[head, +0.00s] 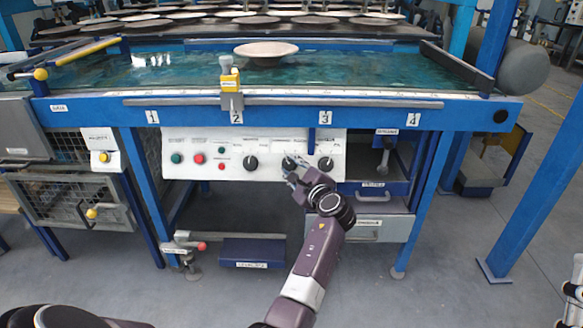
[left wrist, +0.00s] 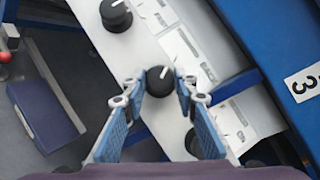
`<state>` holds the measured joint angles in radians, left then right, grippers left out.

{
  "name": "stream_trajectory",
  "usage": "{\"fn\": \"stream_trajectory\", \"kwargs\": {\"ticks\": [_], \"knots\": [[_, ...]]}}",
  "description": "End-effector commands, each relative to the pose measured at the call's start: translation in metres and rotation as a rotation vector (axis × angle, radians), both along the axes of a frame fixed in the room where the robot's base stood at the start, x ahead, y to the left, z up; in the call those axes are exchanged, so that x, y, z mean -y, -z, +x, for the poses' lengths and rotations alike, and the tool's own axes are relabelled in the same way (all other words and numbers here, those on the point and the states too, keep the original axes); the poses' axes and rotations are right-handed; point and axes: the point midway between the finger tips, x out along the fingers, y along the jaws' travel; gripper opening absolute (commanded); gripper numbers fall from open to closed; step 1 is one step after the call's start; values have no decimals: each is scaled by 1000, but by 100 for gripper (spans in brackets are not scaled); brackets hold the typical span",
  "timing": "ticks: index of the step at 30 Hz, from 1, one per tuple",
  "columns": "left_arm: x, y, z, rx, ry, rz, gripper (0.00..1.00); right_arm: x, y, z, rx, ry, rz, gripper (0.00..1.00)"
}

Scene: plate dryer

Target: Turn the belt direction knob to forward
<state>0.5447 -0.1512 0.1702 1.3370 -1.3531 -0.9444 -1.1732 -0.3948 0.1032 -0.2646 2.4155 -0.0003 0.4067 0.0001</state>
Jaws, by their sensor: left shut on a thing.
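A white control panel (head: 215,168) on the blue machine's front carries three black knobs in a row. The left knob (head: 250,163) and right knob (head: 326,163) are free of my gripper in the head view. My left gripper (head: 291,172) is at the middle knob (head: 288,162). In the left wrist view, my left gripper (left wrist: 160,86) has its blue fingers on either side of this middle knob (left wrist: 160,80), shut on it. Its white pointer line shows, tilted slightly right in that view.
A green button (head: 176,158) and a red button (head: 198,158) sit left on the panel. A blue bar (head: 311,138) hangs between the middle and right knobs. A grey drawer (head: 375,229) lies below right. Open floor lies in front.

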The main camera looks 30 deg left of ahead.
Motion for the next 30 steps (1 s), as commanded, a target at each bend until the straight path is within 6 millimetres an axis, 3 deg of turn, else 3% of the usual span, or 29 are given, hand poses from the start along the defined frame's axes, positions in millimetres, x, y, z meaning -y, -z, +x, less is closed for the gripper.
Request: {"fn": "stream_trajectory", "kwargs": {"ticks": [11, 12, 16, 25, 30], "knots": [[0, 2, 0, 1, -3, -6, 2, 0, 1, 1, -6, 1, -2, 0], [0, 1, 0, 1, -3, -6, 29, 0, 1, 1, -5, 1, -2, 0], [0, 1, 0, 2, -3, -6, 43, 0, 1, 1, -4, 1, -1, 0], [0, -1, 0, 3, -2, -4, 43, 0, 1, 0, -3, 0, -2, 0], [0, -22, 0, 7, -2, -5, 43, 0, 1, 0, -4, -1, -2, 0]]}}
